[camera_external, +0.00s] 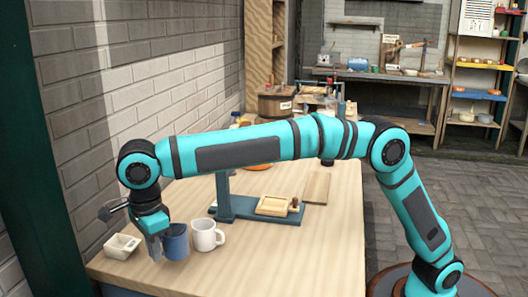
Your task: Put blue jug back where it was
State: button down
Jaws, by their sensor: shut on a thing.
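The blue jug (177,243) stands upright at the near left of the wooden table (290,262), or just above it; I cannot tell if its base touches. My gripper (153,246) points down at the jug's left side and is shut on it. The fingers cover part of the jug's left edge, and its handle is not clearly visible.
A white mug (206,235) stands close to the jug's right. A small cream tub (122,246) is at its left. A blue stand (226,205) with a wooden tray (275,206) is behind. The table's front right is clear. A brick wall (150,105) runs along the left.

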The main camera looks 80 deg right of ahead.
jog(key=s+d+r+n, duration=0.2)
jog(key=s, duration=0.9)
jog(key=s+d+r+n, duration=0.2)
jog(key=s, duration=0.8)
jog(key=s+d+r+n, duration=0.2)
jog(key=s+d+n, duration=0.1)
jog(key=s, duration=0.8)
jog(key=shift+a+f, duration=0.1)
jog(key=shift+f, duration=4.95)
jog(key=c, duration=1.5)
grip_release()
jog(key=shift+f, duration=0.15)
jog(key=shift+c, duration=0.2)
notch_tip(320, 180, up, 12)
